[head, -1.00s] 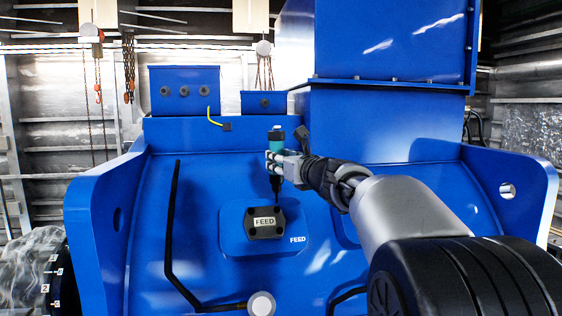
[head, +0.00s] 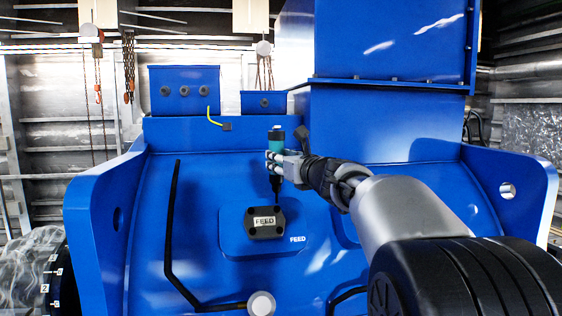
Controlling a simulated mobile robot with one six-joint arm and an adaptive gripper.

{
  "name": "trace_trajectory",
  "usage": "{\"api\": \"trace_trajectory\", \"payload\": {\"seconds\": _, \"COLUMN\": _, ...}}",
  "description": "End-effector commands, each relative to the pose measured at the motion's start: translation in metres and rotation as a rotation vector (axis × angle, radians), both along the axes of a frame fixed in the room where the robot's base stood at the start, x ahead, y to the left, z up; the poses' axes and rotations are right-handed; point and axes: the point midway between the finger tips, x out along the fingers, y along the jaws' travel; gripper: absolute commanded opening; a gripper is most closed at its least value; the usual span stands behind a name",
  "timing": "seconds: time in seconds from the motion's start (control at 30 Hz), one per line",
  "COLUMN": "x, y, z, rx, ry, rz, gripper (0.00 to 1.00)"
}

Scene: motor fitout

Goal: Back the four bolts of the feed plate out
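The feed plate (head: 264,233) is a dark block labelled FEED on a raised blue pad (head: 234,240) of the big blue motor housing. Dark round bolt spots show at its corners, too small to tell their state. My gripper (head: 272,165) is shut around a teal and black driver tool (head: 277,147), held upright. The tool's thin black shaft points down to the plate's upper right corner. I cannot tell whether its tip touches the bolt there.
A black cable (head: 171,220) runs down the housing left of the plate. A pale round knob (head: 261,304) is below it. Blue side flanges (head: 95,215) rise at left and right. A tall blue box (head: 390,120) stands behind my arm.

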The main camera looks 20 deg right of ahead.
Motion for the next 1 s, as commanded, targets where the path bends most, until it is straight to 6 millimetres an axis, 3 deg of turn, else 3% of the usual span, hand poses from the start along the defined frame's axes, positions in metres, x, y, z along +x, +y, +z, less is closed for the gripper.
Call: {"api": "trace_trajectory", "payload": {"seconds": 1.0, "x": 0.000, "y": 0.000, "z": -0.011, "rx": 0.000, "ry": 0.000, "rz": 0.000, "gripper": 0.00}}
